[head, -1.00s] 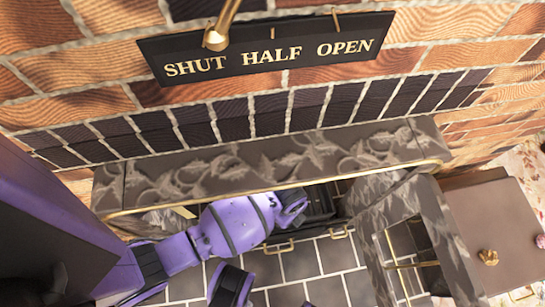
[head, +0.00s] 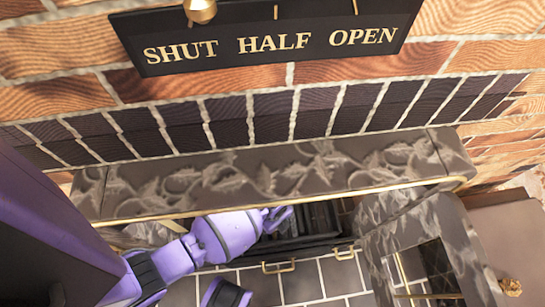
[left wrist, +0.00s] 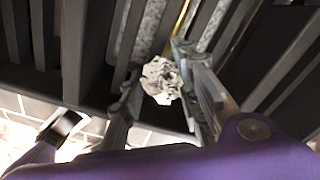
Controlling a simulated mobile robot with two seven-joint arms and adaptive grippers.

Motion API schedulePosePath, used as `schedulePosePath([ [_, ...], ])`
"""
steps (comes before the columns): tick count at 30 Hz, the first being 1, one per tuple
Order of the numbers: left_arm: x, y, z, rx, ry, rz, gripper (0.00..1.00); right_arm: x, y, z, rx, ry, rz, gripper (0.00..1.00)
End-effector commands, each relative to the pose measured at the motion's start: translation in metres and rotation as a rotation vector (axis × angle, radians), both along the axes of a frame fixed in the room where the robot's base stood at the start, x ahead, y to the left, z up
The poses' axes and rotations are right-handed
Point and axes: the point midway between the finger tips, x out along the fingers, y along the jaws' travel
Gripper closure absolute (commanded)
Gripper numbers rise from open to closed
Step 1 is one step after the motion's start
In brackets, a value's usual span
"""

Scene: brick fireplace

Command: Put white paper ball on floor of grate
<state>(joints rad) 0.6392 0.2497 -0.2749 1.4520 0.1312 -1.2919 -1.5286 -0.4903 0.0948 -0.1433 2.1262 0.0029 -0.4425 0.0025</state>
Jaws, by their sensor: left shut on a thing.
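In the left wrist view the crumpled white paper ball (left wrist: 161,84) with dark marks sits between the two fingers of my left gripper (left wrist: 158,72), which is shut on it. Dark bars of the grate (left wrist: 45,35) show around and beyond the fingers. Whether the ball touches the bars I cannot tell. My right gripper is not in view.
The carved stone surround (head: 270,170) with a brass edge overhangs the fireplace opening. A black sign (head: 270,40) hangs on the bricks above. Brass handles (head: 279,266) show at the grate's front. Grey tiles (head: 305,285) lie before it, and a stone side pillar (head: 425,240) stands right.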

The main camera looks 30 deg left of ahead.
Motion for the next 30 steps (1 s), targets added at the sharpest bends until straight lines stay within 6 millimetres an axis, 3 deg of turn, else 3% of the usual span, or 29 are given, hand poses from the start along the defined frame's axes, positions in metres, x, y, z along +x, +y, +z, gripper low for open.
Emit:
schedulePosePath([
  [6,0.000,0.000,-0.003,0.000,0.000,0.000,0.80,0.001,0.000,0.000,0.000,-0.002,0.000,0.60],
  [7,0.000,0.000,-0.002,0.000,-0.001,0.000,0.66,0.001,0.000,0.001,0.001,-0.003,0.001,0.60],
  [11,0.000,0.000,-0.002,0.000,0.000,0.000,0.51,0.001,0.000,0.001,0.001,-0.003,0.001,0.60],
  [20,0.000,0.000,-0.001,-0.001,0.000,0.000,0.51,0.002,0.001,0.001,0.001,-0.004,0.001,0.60],
  [23,0.000,0.000,0.007,-0.001,-0.002,0.000,0.51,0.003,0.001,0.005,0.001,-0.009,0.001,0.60],
  [30,0.001,0.000,0.057,0.000,-0.005,-0.001,0.51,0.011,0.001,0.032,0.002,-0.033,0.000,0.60],
])
